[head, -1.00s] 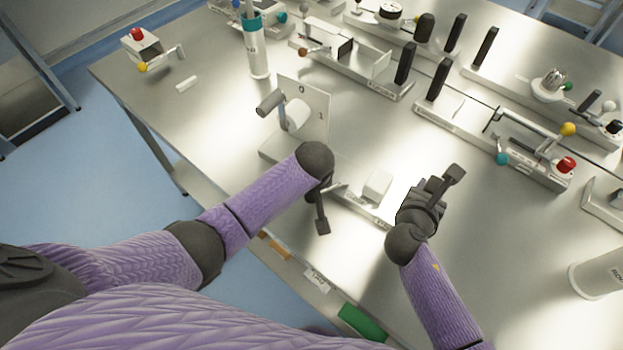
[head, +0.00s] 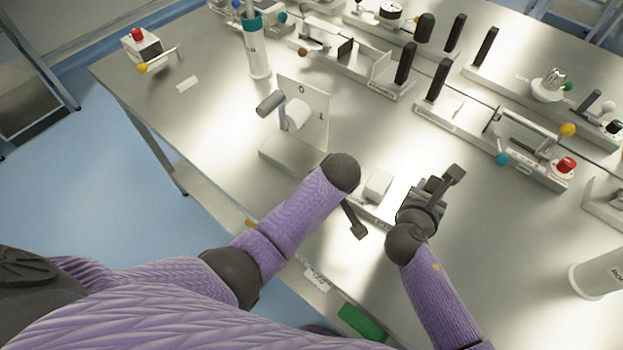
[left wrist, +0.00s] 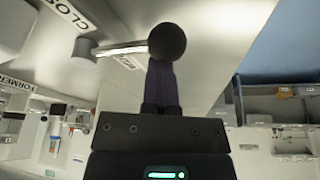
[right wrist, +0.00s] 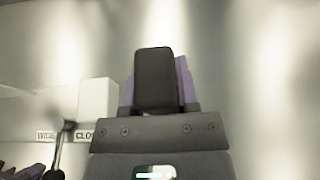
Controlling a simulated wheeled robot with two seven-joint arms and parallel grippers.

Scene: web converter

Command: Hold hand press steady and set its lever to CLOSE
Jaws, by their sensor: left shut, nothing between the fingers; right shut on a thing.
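The hand press's pale rail and white block (head: 377,185) lie near the table's front edge; my left arm covers its left part in the head view. The block also shows in the right wrist view (right wrist: 98,99). My right gripper (head: 425,197) is shut on a black upright handle (right wrist: 154,80) right of the block. In the left wrist view the lever's dark ball knob (left wrist: 167,42) is at the tips of my left gripper (left wrist: 160,82), which is shut with nothing gripped. The lever's rod runs left to a round pivot, near a label reading CLOS. Whether the fingers touch the knob is unclear.
A plate marked 0 and 1 with a grey crank (head: 271,103) stands behind my left arm. A white bottle (head: 256,50) with a teal cap is farther back. Several other fixtures line the back and right.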

